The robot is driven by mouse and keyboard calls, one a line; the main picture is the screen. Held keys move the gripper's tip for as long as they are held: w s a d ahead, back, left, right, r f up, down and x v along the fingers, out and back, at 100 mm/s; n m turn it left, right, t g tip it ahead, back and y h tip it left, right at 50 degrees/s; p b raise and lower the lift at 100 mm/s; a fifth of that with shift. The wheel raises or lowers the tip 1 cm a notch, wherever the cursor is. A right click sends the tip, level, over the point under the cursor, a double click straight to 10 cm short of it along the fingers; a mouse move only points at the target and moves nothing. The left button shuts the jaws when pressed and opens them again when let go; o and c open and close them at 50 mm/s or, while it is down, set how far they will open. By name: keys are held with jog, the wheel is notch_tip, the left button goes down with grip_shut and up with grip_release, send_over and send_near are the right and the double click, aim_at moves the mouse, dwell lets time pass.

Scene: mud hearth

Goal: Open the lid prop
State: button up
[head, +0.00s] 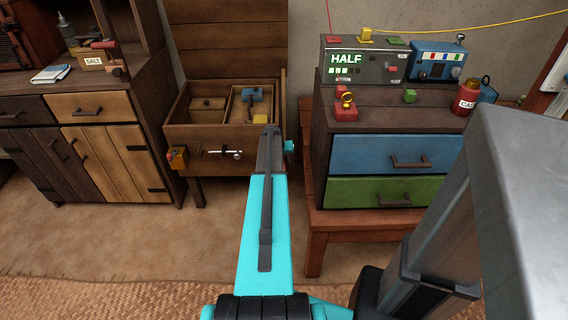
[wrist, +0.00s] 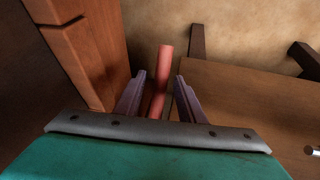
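A wooden chest (head: 205,137) stands against the wall in the head view, with its plank lid (head: 228,45) raised upright behind it. My gripper (wrist: 158,88) is between the chest's right side and the drawer stand; my arm hides its fingers in the head view. In the wrist view its two fingers are apart, on either side of a red rod (wrist: 165,62). The rod is narrower than the gap at the fingertips. I cannot tell whether this rod is the lid prop, and no other prop shows clearly. My arm covers the chest's right edge.
The chest front has a metal handle (head: 224,152) and a small red and yellow block (head: 178,157). The drawer stand (head: 318,160) is close on the right, carrying the grey HALF box (head: 375,75). A cabinet (head: 100,150) stands left. The foreground floor is open.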

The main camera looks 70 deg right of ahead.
jog(key=shift+x, duration=1)
jog(key=shift+c, duration=0.5)
grip_shut()
